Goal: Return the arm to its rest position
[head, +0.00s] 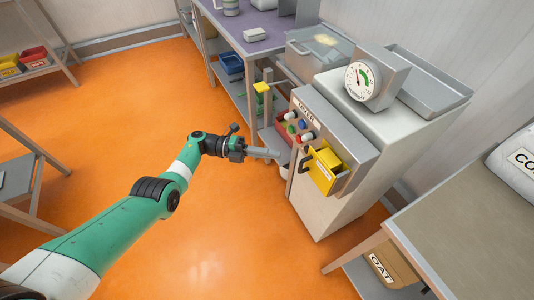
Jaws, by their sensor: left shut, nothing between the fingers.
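My left arm comes in from the lower left in green and white. My left gripper (272,153) is shut with nothing between its fingers. It is held out over the orange floor, just left of the front of a grey machine (330,185). I cannot tell whether the fingertips touch the machine. My right gripper does not show.
The machine carries coloured buttons (301,125), a dial gauge (363,81) and a metal tray (430,80). A purple-topped bench (255,30) stands behind. A table (470,220) is at the right. Open orange floor (130,120) lies left of my arm.

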